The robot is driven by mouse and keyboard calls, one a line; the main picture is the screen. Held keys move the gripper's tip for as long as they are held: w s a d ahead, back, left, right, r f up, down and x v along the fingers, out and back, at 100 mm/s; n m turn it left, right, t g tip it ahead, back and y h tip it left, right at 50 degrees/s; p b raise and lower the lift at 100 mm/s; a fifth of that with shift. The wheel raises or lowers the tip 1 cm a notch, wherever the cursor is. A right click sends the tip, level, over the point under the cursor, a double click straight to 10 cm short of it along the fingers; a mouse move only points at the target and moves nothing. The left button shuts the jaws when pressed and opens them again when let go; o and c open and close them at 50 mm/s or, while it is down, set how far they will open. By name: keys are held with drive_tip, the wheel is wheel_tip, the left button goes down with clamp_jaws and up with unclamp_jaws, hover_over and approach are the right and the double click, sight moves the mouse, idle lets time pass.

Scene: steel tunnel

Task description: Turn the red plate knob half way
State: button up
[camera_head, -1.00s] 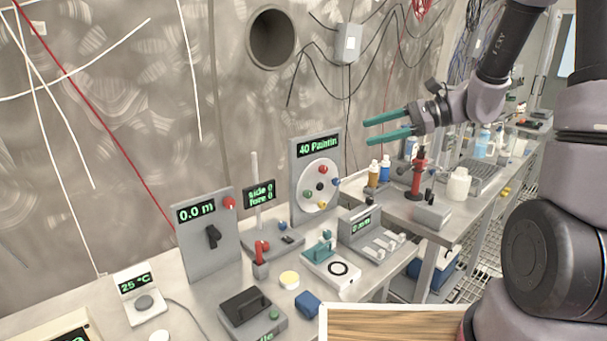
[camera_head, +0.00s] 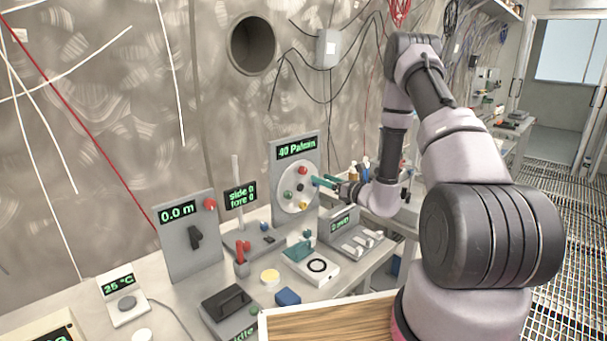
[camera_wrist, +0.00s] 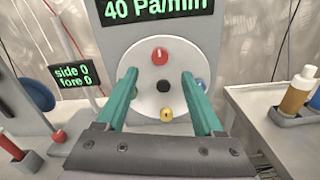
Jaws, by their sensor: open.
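The red plate knob (camera_head: 303,170) sits at the top of a round white plate (camera_head: 291,206) on a grey upright panel reading "40 Pa/min". In the wrist view the red knob (camera_wrist: 160,56) shows above the black centre knob (camera_wrist: 163,86), with a pale mark on its face. The red knob appears between and slightly above the fingertips. The fingers partly hide the side knobs. Contact with the plate cannot be told.
Left of the panel stand a "side 0 fore 0" display (camera_head: 240,197) and a "0.0 m" panel (camera_head: 181,262) with its own red knob. A teal-handled white device (camera_head: 318,267) and a switch box (camera_head: 355,238) stand in front. Bottles (camera_wrist: 298,92) are at right.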

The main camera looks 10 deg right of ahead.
sight(305, 171)
drive_tip(key=x, duration=0.8)
drive_tip(key=shift+w+a, duration=0.1)
clamp_jaws()
